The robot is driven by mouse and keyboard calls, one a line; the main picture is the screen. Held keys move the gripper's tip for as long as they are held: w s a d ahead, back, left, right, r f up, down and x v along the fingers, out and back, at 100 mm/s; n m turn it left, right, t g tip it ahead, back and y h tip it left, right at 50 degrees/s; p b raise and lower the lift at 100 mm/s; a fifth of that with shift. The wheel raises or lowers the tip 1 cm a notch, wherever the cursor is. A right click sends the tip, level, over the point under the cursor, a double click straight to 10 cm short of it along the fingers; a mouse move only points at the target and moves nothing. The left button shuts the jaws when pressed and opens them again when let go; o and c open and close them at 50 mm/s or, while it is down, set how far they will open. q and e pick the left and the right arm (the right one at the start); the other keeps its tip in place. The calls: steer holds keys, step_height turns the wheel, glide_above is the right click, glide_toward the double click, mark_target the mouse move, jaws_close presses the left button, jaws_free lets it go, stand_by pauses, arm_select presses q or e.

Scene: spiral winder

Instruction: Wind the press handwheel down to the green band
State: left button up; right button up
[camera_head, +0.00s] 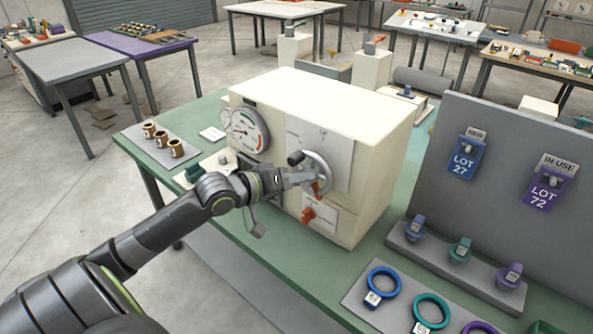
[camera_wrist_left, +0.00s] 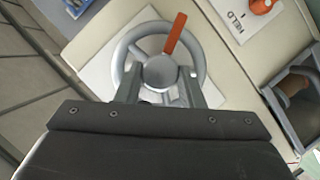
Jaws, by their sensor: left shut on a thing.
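The grey handwheel (camera_head: 318,168) is on the front face of a cream press box (camera_head: 375,120), with a dark knob (camera_head: 295,157) at its rim. In the left wrist view the handwheel (camera_wrist_left: 118,58) shows as a ring with a round hub and an orange-red bar pointing up and right. My left gripper (camera_head: 301,178) is at the wheel, its two fingers (camera_wrist_left: 160,82) on either side of the hub, shut on the wheel. A round dial (camera_head: 247,130) is on the box's left part; its needle and bands are too small to read surely. My right gripper is not in view.
An orange-red knob (camera_head: 308,214) sits on a plate below the wheel; the wrist view shows this knob (camera_wrist_left: 262,5) beside the word HELD. A grey panel (camera_head: 500,130) with lot tags and coloured rings (camera_head: 384,270) lie right.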

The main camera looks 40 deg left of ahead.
arm_select(q)
steer(key=shift+d+m+y+p, duration=0.1)
steer(key=shift+m+y+p, duration=1.1)
steer(key=shift+m, duration=0.5)
steer(key=shift+f, duration=0.1)
steer(key=o, duration=1)
steer(key=shift+s, duration=0.1)
